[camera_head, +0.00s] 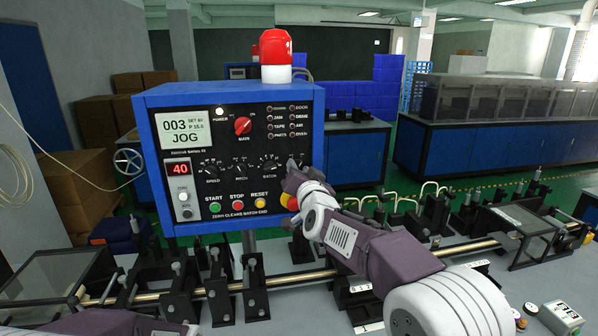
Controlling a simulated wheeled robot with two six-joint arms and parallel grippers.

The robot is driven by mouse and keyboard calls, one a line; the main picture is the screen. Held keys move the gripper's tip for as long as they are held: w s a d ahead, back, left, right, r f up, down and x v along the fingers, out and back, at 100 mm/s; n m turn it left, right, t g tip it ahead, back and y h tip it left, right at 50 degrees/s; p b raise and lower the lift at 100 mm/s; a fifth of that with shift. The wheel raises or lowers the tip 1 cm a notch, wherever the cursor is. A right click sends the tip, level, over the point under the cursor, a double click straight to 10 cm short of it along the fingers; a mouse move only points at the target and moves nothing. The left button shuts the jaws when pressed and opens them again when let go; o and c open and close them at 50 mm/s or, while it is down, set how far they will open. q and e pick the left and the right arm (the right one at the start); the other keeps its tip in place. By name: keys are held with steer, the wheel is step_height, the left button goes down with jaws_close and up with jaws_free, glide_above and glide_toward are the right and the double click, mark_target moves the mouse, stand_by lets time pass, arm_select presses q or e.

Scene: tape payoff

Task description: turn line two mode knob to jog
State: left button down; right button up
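The blue control box (236,97) faces me. Its screen (194,128) shows "003" and "JOG" in large letters. A row of black knobs runs across the panel, with the speed knob (211,170), the pitch knob (240,168) and the batch knob (270,166) in view. My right gripper (296,176) is at the right end of this row, at the panel face. It covers most of the spot there, so a knob's pointer and label at that place are hidden. I cannot tell whether its fingers are closed on anything. My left gripper is out of view.
A red main switch (243,125) sits above the knobs. Green start (215,207), red stop (238,203) and yellow reset (260,199) buttons line the bottom. A red-yellow button (289,201) is close under my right gripper. A red beacon (275,48) tops the box.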

steer(key=shift+f, duration=0.1)
